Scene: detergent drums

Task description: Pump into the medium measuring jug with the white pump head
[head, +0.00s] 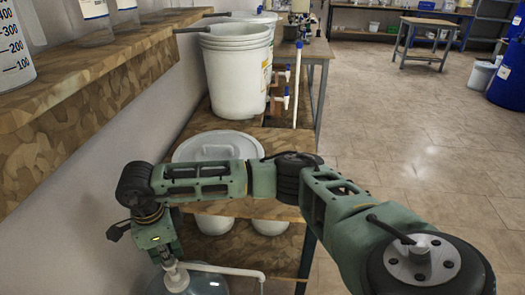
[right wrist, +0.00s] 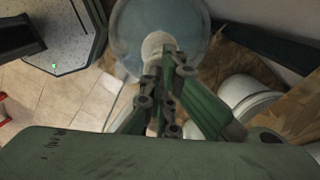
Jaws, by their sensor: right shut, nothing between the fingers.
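The white pump head (head: 177,278) shows at the bottom edge of the head view, its spout running to the right. It sits on a bluish see-through drum (head: 207,285), mostly cut off by the frame. My right gripper (head: 168,259) points down right over the pump head and is shut with nothing between its fingers. In the right wrist view the shut fingers (right wrist: 167,88) overlap the white pump head (right wrist: 153,45) above the round drum (right wrist: 128,30); contact is unclear. No jug shows under the spout in these frames. My left gripper is not in view.
A wooden shelf (head: 90,88) at the left holds marked measuring vessels (head: 14,55); I cannot tell which is medium. White buckets (head: 236,75) with taps stand on the bench behind. A white lid (head: 215,147) lies beyond my right arm. Tiled floor (head: 430,150) is clear at right.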

